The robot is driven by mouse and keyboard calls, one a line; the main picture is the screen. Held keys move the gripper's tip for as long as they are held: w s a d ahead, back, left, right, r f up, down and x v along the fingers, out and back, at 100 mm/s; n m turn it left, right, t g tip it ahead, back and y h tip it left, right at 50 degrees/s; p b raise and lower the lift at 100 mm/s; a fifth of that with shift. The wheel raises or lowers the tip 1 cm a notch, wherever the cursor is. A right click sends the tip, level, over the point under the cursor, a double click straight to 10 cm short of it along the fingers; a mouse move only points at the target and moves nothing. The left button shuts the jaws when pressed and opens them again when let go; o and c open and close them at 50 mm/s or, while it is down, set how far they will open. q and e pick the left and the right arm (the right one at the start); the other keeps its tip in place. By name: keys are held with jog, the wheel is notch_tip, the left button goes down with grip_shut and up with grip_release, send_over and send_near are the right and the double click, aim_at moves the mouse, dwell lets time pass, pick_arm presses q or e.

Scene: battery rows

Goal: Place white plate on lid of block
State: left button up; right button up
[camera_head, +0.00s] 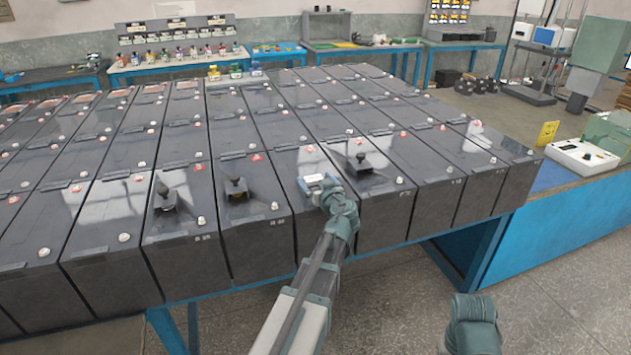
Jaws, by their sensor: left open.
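My left gripper (312,186) is low over the front end of a dark grey block (300,160) in the middle of the front row. Its jaws are open. A small white piece (321,177), which looks like the white plate, shows at the jaws, on or just above the block's lid. The gripper hides part of it, so I cannot tell whether it lies flat on the lid. My right arm shows only as a grey-green joint at the bottom right, and its gripper is out of view.
Black knobbed pieces stand on nearby lids, at the left (164,197), beside it (237,188), and right of my gripper (359,163). Rows of blocks fill the blue-framed table. A white device (582,157) sits on the blue bench at right. Grey floor is open at front right.

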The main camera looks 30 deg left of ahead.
pick_arm(q)
jog(key=shift+r, duration=0.1)
jog(key=shift+r+p, duration=0.2)
jog(key=shift+p, duration=0.1)
jog(key=p+v, duration=0.1)
jog(key=v, duration=1.1)
jog(key=shift+f, duration=0.15)
pick_arm(e)
notch_tip(320, 180, up, 2)
jog(key=shift+r, duration=0.1)
pick_arm(q)
jog(key=shift+d, duration=0.1)
